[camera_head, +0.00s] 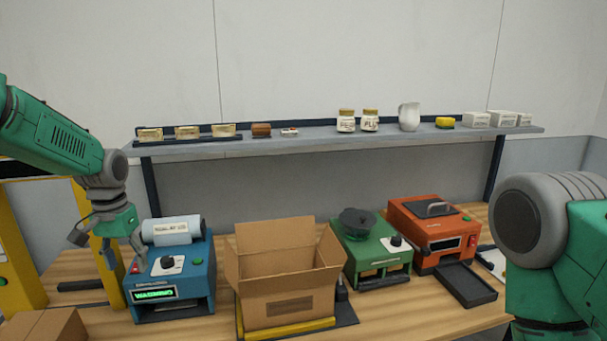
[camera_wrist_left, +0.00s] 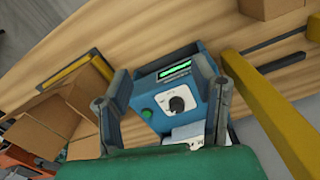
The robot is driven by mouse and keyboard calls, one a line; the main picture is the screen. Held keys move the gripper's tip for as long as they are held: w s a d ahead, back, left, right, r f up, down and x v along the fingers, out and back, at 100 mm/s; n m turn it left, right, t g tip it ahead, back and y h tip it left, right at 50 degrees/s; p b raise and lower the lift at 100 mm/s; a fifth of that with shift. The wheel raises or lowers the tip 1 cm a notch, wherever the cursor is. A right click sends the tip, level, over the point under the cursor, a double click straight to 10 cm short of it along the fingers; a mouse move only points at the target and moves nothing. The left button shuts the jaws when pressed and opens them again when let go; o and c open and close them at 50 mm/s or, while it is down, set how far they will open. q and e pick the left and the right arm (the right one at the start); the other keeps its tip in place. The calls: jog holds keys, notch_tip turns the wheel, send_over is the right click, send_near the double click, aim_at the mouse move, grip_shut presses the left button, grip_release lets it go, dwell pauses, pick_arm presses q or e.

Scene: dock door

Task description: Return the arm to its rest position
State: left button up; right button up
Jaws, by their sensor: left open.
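My left arm comes in from the left in the head view, and its gripper (camera_head: 122,254) hangs at the left side of the blue machine (camera_head: 172,300). The machine has a lit green display, a black knob and a white labelled roll (camera_head: 173,231) on top. In the left wrist view my left gripper (camera_wrist_left: 160,88) is open, its two fingers apart with the blue machine (camera_wrist_left: 178,88) showing between and beyond them. Nothing is between the fingers. My right arm (camera_head: 555,240) shows at the right edge of the head view, but its gripper is out of sight.
An open cardboard box (camera_head: 290,297) stands right of the blue machine, then a green machine (camera_head: 375,258) and an orange machine (camera_head: 433,237). A yellow frame (camera_head: 20,245) stands close to my left arm. A shelf (camera_head: 300,141) with jars and small items runs behind.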

pick_arm(q)
jog(key=s+d+f, duration=0.3)
jog(key=s+f, duration=0.5)
jog(key=f, duration=0.3)
jog(key=s+d+f, duration=0.3)
jog(key=s+f, duration=0.6)
jog(key=f, duration=0.3)
jog(key=s+d+f, duration=0.1)
jog(key=s+f, duration=0.1)
jog(key=s, duration=1)
jog(key=s+d+f, duration=0.1)
jog(key=s+f, duration=0.1)
jog(key=s, duration=1)
notch_tip(320, 180, down, 18)
jog(key=w+d+b, duration=0.1)
jog(key=w+b, duration=0.1)
jog(key=b, duration=1.7)
jog(key=shift+t, duration=0.3)
pick_arm(e)
notch_tip(320, 180, down, 19)
jog(key=shift+w, duration=0.15)
pick_arm(q)
jog(key=shift+d, duration=0.1)
pick_arm(e)
jog(key=shift+d, duration=0.1)
pick_arm(q)
jog(key=shift+w+f, duration=0.1)
jog(key=shift+w, duration=0.05)
